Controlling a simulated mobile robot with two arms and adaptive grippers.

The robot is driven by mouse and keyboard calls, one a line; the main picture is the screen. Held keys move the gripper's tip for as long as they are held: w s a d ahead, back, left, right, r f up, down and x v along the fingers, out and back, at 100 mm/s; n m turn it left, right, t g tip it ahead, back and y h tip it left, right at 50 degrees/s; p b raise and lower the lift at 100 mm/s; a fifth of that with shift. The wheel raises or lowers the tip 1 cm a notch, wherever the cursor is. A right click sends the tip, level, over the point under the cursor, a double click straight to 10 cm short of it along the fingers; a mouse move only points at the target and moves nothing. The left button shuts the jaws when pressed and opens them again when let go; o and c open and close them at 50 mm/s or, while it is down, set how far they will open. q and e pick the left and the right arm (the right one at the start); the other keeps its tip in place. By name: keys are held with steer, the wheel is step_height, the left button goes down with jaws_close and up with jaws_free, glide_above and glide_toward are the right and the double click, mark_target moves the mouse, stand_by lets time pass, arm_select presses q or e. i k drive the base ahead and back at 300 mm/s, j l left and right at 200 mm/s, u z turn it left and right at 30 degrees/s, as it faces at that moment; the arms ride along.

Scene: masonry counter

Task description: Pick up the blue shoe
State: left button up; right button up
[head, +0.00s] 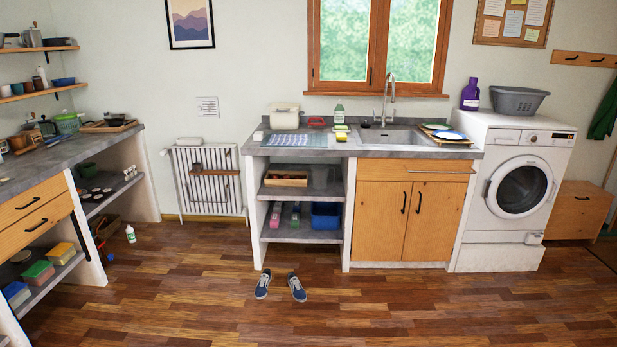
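Two blue shoes with pale soles and light openings rest on the wooden floor in front of the open shelf unit, in the lower middle of the head view. The left blue shoe (263,284) and the right blue shoe (297,287) stand a little apart, upright, with their toes towards me. Nothing covers them. Neither of my grippers shows in the head view.
The wooden floor (400,310) is clear around and in front of the shoes. Behind them stands the masonry counter (254,240) with open shelves. A left counter (95,250), a white radiator (208,180) and a washing machine (510,235) bound the room. A bottle (130,234) stands on the floor at left.

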mark_target(261, 292)
steer(key=i, duration=1.8)
